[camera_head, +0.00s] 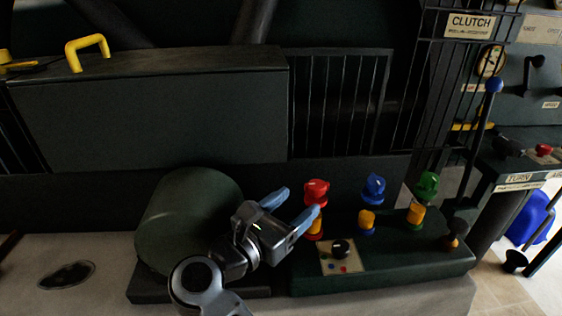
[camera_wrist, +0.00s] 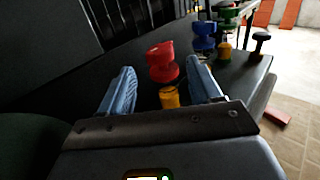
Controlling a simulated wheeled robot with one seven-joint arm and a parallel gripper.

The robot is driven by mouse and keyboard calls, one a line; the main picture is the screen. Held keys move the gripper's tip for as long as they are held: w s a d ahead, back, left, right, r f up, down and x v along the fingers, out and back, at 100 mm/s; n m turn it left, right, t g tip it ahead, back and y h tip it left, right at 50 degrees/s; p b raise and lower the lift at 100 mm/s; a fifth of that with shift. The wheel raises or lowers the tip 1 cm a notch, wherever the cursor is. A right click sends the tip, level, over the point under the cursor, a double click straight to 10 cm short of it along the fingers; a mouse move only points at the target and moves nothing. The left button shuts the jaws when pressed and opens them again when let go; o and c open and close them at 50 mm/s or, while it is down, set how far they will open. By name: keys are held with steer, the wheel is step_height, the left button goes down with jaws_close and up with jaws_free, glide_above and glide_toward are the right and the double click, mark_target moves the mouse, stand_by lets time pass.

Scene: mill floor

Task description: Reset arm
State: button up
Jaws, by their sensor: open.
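My gripper (camera_head: 297,207) is in the lower middle of the head view, with blue fingers spread apart and nothing between them. It is just left of a red knob (camera_head: 316,190) that stands on a yellow stem on a dark green panel (camera_head: 390,275). In the wrist view the gripper (camera_wrist: 158,85) is open, and the red knob (camera_wrist: 161,62) shows between and beyond the fingertips. I cannot tell whether a finger touches the knob.
A blue knob (camera_head: 374,188) and a green knob (camera_head: 427,186) stand right of the red one. A large green drum (camera_head: 185,215) is left of my gripper. A blue-tipped lever (camera_head: 493,86) stands at the right.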

steer(key=s+d+f+n+t+y, duration=0.2)
steer(key=s+d+n+t, duration=0.6)
steer(key=s+d+n, duration=0.7)
steer(key=s+f+n+g+y, duration=0.1)
steer(key=s+n+g+y, duration=0.4)
steer(key=s+n, duration=2.2)
steer(key=n+y, duration=0.3)
steer(key=y, duration=0.3)
steer(key=shift+s+d+g, duration=0.2)
steer(key=shift+d+g, duration=0.1)
steer(key=shift+g, duration=0.1)
